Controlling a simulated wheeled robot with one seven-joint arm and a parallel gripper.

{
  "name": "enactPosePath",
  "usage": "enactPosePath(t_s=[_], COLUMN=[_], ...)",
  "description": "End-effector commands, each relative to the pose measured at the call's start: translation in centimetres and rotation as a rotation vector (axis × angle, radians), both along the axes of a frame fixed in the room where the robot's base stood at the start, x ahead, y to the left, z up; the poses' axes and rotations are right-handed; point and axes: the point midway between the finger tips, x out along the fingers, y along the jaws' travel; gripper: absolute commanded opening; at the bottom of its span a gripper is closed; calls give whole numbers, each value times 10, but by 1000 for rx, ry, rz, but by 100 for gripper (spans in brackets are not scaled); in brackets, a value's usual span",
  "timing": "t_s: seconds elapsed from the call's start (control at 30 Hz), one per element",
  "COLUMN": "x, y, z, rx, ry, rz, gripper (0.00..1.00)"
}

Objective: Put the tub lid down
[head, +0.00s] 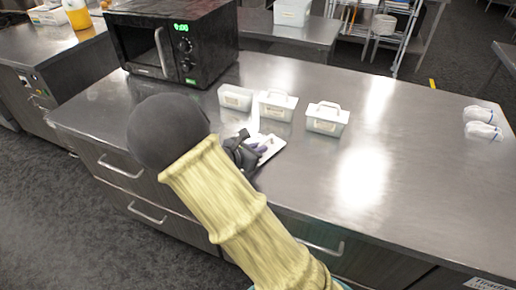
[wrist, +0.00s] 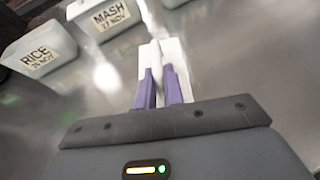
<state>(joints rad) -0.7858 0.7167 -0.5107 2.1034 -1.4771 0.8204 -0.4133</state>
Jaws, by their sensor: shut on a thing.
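My gripper (head: 252,150) is over the near left part of the steel counter, in front of the tubs. Its purple fingers show in the wrist view (wrist: 163,88), shut on the white tub lid (head: 272,144). The lid looks about level, low over the counter; I cannot tell whether it touches it. In the wrist view the lid (wrist: 176,58) shows as a white shape beyond the fingers. A white tub (head: 235,98) stands leftmost, with no lid handle visible. Two more white tubs, one in the middle (head: 277,107) and one at right (head: 327,120), have handled lids.
A black microwave (head: 172,45) stands at the back left of the counter (head: 400,140). White wrapped bundles (head: 482,124) lie at the far right. The counter between the tubs and bundles is clear. Tubs labelled RICE (wrist: 38,50) and MASH (wrist: 105,15) show in the wrist view.

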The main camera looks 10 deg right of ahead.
Motion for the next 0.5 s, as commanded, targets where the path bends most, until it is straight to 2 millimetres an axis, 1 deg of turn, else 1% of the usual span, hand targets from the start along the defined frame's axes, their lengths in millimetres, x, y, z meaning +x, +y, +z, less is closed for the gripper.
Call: enactPosePath(t_s=[0.07, 0.1, 0.17, 0.2, 0.5], x=[0, 0, 0, 0, 0], y=[0, 0, 0, 0, -1], z=[-3, -2, -2, -2, -1], rx=[0, 0, 0, 0, 0], ry=[0, 0, 0, 0, 0], rz=[-1, -1, -1, -1, -1], gripper=[0, 16, 27, 32, 32])
